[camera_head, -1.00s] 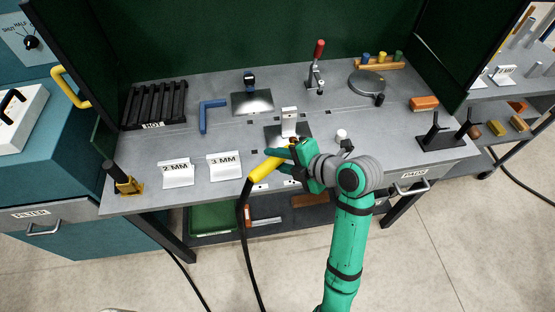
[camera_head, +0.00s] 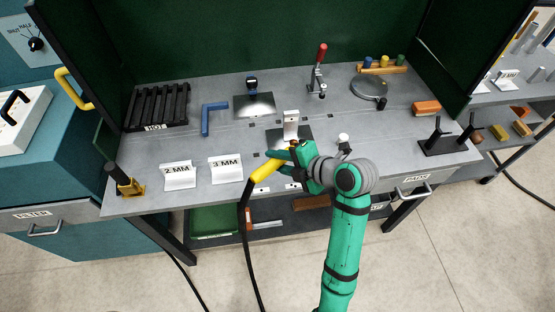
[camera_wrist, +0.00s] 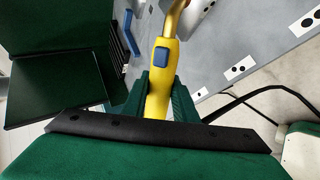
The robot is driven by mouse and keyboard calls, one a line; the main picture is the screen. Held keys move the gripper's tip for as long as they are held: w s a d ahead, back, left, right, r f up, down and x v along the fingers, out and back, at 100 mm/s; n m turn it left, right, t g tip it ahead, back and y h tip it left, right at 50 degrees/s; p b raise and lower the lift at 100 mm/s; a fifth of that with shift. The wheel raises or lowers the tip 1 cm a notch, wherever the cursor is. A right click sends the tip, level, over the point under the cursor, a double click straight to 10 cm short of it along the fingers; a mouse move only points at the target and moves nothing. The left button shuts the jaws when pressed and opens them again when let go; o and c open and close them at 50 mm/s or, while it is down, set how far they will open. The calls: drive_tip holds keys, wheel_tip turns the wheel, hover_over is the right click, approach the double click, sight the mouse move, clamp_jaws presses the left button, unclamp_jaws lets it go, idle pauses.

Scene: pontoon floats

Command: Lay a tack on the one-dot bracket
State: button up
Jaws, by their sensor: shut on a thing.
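My gripper (camera_head: 288,158) is shut on the yellow welding torch (camera_head: 264,170), above the bench's front part. In the wrist view the torch (camera_wrist: 161,75) lies between the green fingers (camera_wrist: 160,98), with its blue button facing the camera and its copper neck (camera_wrist: 174,18) running out of the top. An upright pale bracket (camera_head: 291,121) stands on a flat plate just behind my gripper. A second plate (camera_head: 254,107) under a blue-topped clamp is farther back left. I cannot make out dots on either. The torch tip is partly hidden by my gripper in the head view.
A red-handled clamp (camera_head: 318,72), a round turntable (camera_head: 368,88) and a small white-topped knob (camera_head: 343,139) stand on the bench. Signs marked 2 MM (camera_head: 179,176) and 3 MM (camera_head: 226,169) are at front left, and a black rack (camera_head: 157,106) behind. The torch's black cable (camera_head: 243,220) hangs to the floor.

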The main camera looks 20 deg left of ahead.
sight(273, 163)
drive_tip(key=shift+w+a+f, duration=0.2)
drive_tip(key=shift+w+f, duration=0.15)
drive_tip(key=shift+f, duration=0.05)
idle(2.8)
drive_tip(key=shift+s+d+r, duration=0.1)
drive_tip(key=shift+r, duration=0.1)
idle(0.5)
drive_tip(key=shift+s+d+r, duration=0.35)
drive_tip(key=shift+s+r, duration=0.2)
drive_tip(key=shift+r, duration=0.1)
drive_tip(key=shift+s+d+r, duration=0.35)
drive_tip(key=shift+s+r, duration=0.2)
drive_tip(key=shift+r, duration=0.1)
drive_tip(key=shift+s+d+r, duration=0.35)
drive_tip(key=shift+s+r, duration=0.2)
drive_tip(key=shift+r, duration=0.1)
